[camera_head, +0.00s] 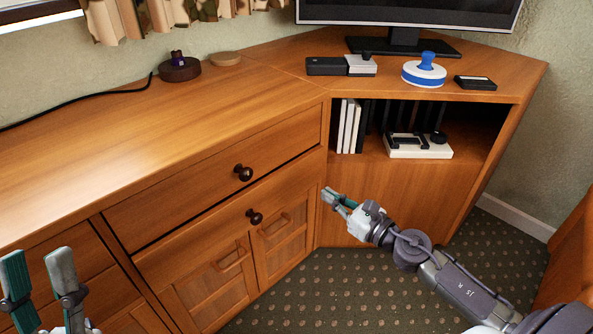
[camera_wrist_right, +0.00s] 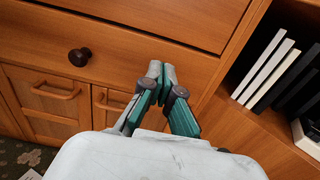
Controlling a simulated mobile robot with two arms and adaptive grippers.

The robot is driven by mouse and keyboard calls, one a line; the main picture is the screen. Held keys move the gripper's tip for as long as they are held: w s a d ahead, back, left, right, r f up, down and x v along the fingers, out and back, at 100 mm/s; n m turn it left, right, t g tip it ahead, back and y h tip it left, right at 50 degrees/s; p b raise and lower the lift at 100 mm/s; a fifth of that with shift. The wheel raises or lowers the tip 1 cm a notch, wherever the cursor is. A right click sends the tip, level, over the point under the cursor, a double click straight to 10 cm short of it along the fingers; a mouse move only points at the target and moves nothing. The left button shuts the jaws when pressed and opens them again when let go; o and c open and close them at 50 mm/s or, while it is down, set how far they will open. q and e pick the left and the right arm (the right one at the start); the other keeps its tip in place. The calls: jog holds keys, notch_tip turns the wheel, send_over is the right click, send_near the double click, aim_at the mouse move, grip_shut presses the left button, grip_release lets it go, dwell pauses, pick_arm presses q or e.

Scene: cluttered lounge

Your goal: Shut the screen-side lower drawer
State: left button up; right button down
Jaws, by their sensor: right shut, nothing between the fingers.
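The lower drawer (camera_head: 200,240) on the screen side is a wide wooden front with a dark round knob (camera_head: 254,216). It also shows in the right wrist view (camera_wrist_right: 115,60). It looks shut or nearly shut, with a thin dark gap along its top edge; I cannot tell if it stands slightly proud. My right gripper (camera_head: 329,195) is shut and empty at the drawer's right end, and its fingertips (camera_wrist_right: 158,70) overlap the front in the wrist view. Contact cannot be told. My left gripper (camera_head: 38,262) is open and empty at the lower left, apart from this drawer.
The upper drawer (camera_head: 215,183) with its own knob sits directly above. Cabinet doors (camera_head: 230,280) with bar handles lie below. An open shelf (camera_head: 375,165) with upright books and a white device is to the right, under the screen (camera_head: 410,12). Carpet (camera_head: 350,285) in front is clear.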

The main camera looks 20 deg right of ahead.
aim_at(290, 169)
jog(key=p+x, duration=0.1)
jog(key=x, duration=0.9)
pick_arm(q)
jog(key=shift+w+d+f+g+y, duration=0.15)
jog(key=shift+w+f+g+y, duration=0.1)
jog(key=shift+w+f+g, duration=0.4)
jog(key=shift+w+d+f+g+y, duration=0.15)
jog(key=shift+w+f+g, duration=0.25)
jog(key=shift+w, duration=0.4)
jog(key=shift+w+d+f+g+y, duration=0.1)
jog(key=shift+w+f+g+y, duration=0.2)
jog(key=shift+w+f+g, duration=0.35)
pick_arm(e)
jog(key=shift+w+a+f, duration=0.1)
jog(key=shift+w+a, duration=0.1)
jog(key=shift+w, duration=0.45)
pick_arm(q)
jog(key=shift+w+r, duration=0.1)
jog(key=shift+r, duration=0.05)
pick_arm(e)
jog(key=shift+w, duration=0.1)
jog(key=shift+x, duration=1)
jog(key=shift+d, duration=0.1)
